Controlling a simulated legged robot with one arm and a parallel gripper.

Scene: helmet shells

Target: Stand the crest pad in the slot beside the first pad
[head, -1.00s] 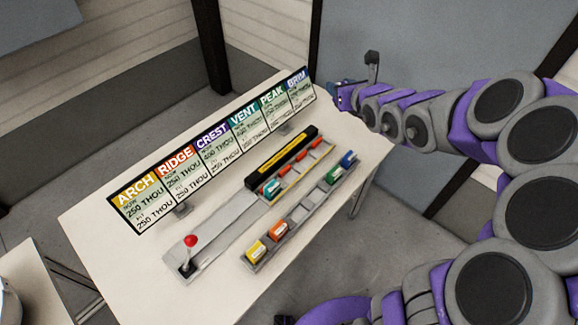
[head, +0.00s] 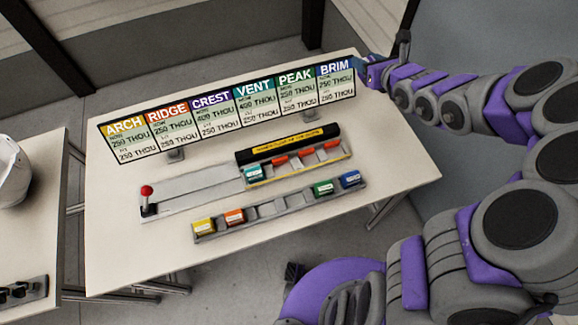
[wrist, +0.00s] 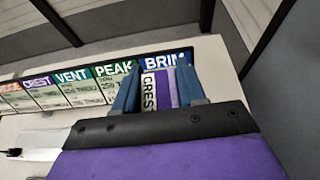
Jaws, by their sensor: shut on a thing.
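The crest pad (wrist: 148,90), purple and white with a CREST label, is between the two blue fingers of my gripper (wrist: 158,86) in the wrist view. My gripper is shut on it. In the head view my gripper (head: 364,72) is at the right end of the sign board, and the pad cannot be made out there. The first pad, a teal one (head: 253,174), stands at the left end of the slotted fixture (head: 300,170), in front of a black bar. Several red-orange pieces show along the fixture to its right.
A sign board (head: 228,112) stands along the table's back. A front rack (head: 265,211) holds yellow, orange, green and blue pads, with empty places in its middle. A red-knobbed lever (head: 147,193) stands at left. The table's right side (head: 395,165) is clear.

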